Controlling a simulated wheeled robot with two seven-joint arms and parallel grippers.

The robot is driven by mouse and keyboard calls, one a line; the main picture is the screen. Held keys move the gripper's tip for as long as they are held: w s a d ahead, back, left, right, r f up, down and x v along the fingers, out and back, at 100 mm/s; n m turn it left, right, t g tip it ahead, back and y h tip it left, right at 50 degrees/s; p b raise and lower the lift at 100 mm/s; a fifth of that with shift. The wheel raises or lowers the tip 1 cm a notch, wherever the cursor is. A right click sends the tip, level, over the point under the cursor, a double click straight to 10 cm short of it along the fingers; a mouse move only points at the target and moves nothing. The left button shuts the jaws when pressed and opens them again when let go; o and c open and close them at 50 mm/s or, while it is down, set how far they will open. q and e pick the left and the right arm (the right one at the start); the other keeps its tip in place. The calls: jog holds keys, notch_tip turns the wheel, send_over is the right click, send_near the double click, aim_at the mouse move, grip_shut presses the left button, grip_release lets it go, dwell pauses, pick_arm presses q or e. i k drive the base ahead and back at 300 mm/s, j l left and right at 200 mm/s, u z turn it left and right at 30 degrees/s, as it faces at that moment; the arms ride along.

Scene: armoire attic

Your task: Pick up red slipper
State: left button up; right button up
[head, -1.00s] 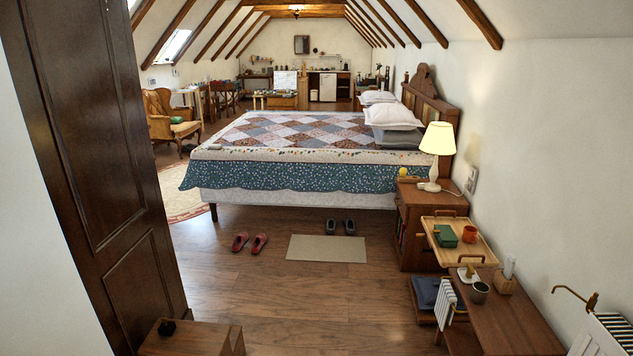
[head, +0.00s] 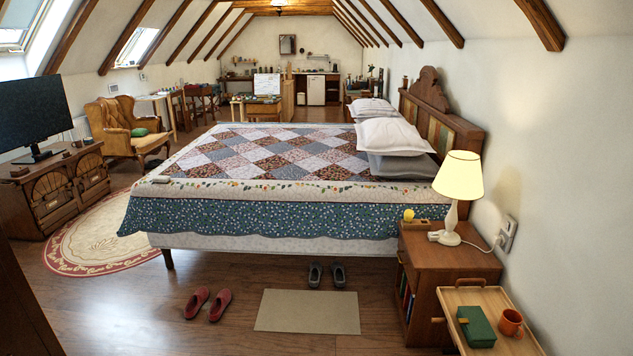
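A pair of red slippers lies on the wooden floor in front of the bed, in the lower middle-left of the head view. The left red slipper (head: 197,303) and the right red slipper (head: 220,305) sit side by side, slightly apart, toes pointing away from me. Neither of my grippers shows in the head view, so I cannot see their state.
A beige mat (head: 308,311) lies right of the slippers, with grey shoes (head: 327,275) behind it. The bed (head: 270,215) stands beyond. A nightstand (head: 450,262) and a wooden tray (head: 478,299) are at right. A dark panel (head: 22,310) edges the lower left. Floor around the slippers is clear.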

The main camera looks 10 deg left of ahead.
aim_at(200, 295)
jog(key=i+u, duration=0.25)
jog(key=i, duration=0.3)
jog(key=i+u, duration=0.25)
jog(key=i, duration=0.3)
jog(key=i+l+u, duration=0.1)
jog(key=i+u, duration=0.15)
jog(key=i, duration=0.25)
jog(key=i+l+u, duration=0.25)
jog(key=i, duration=0.25)
